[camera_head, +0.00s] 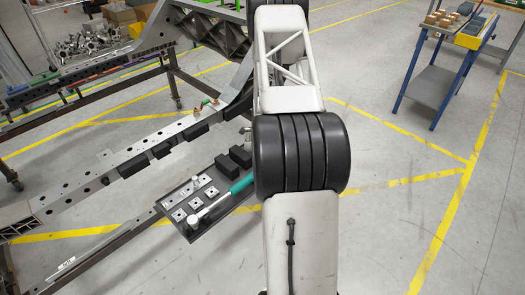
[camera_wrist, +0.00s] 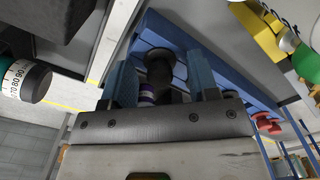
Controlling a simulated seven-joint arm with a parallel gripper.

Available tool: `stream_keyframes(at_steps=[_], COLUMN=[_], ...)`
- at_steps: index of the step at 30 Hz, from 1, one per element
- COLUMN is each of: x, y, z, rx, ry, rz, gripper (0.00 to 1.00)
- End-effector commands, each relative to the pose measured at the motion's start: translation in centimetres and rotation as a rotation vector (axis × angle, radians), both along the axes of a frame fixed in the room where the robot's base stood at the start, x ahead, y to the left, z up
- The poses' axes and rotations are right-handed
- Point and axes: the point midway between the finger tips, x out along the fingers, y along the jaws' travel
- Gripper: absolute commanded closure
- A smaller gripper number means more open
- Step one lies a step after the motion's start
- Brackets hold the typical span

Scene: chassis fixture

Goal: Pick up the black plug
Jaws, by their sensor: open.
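In the wrist view my gripper (camera_wrist: 161,66) shows two blue fingers standing apart. A black flared piece (camera_wrist: 158,62), which looks like the black plug, stands between them. It has a round wide end and a narrower stem, with a purple and white band (camera_wrist: 147,94) beside its lower part. I see a gap between this piece and the right finger; whether the left finger touches it I cannot tell. The gripper body hides the lower end of the piece. In the head view my arm hides the gripper, and I cannot make out the plug.
In the head view a long metal chassis rail (camera_head: 130,158) runs along the left. A blue-legged table (camera_head: 437,84) stands at the upper right.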

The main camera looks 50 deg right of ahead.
Motion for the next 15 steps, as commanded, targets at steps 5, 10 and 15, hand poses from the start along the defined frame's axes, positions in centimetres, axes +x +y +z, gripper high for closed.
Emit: stream_keyframes(at_steps=[5,10,15], x=[0.0,0.0,0.0], y=[0.0,0.0,0.0], z=[0.0,0.0,0.0], rx=[0.0,0.0,0.0], ry=[0.0,0.0,0.0], rz=[0.0,0.0,0.0], gripper=[0.59,0.85,0.96])
